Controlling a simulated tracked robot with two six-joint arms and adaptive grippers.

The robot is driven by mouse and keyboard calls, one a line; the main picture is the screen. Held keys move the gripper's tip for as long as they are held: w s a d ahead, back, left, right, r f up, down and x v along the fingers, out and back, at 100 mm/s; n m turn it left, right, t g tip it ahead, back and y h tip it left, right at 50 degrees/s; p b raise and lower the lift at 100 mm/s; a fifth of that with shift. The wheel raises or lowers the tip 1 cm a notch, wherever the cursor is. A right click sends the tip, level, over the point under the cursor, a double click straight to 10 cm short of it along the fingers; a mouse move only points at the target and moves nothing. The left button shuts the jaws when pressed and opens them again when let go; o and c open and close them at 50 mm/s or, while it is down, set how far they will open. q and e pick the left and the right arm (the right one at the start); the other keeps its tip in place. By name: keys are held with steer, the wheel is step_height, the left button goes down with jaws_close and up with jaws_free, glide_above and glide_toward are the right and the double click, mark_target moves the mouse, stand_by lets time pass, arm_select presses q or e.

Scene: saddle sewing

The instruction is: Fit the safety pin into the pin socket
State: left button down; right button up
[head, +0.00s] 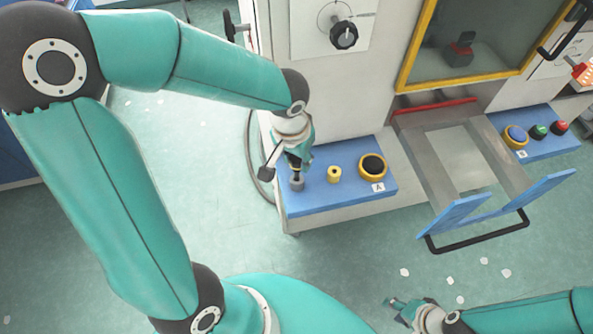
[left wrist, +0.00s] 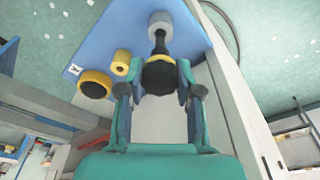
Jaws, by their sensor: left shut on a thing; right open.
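The safety pin (left wrist: 158,76) has a dark knob with a yellow band and a dark shaft. My left gripper (head: 299,158) is shut on its knob above the left end of the blue panel; its two fingers flank the knob in the left wrist view (left wrist: 157,82). The pin's shaft points down at a grey round socket (head: 297,184), which also shows in the left wrist view (left wrist: 160,20). The shaft's end meets the socket's top in the picture; I cannot tell how deep it sits. My right gripper (head: 394,303) is open and empty, low over the floor.
On the blue panel (head: 330,198), a yellow cylinder (head: 334,175) and a black button in a yellow ring (head: 372,167) stand right of the socket. A drawer frame with a black handle (head: 480,238) sticks out further right. A second panel has coloured buttons (head: 538,131).

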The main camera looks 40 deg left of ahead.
arm_select(q)
steer(key=shift+r+p, duration=1.4)
steer(key=shift+r, duration=0.65)
arm_select(e)
step_height(320, 180, up, 3)
steer(key=shift+f, duration=0.15)
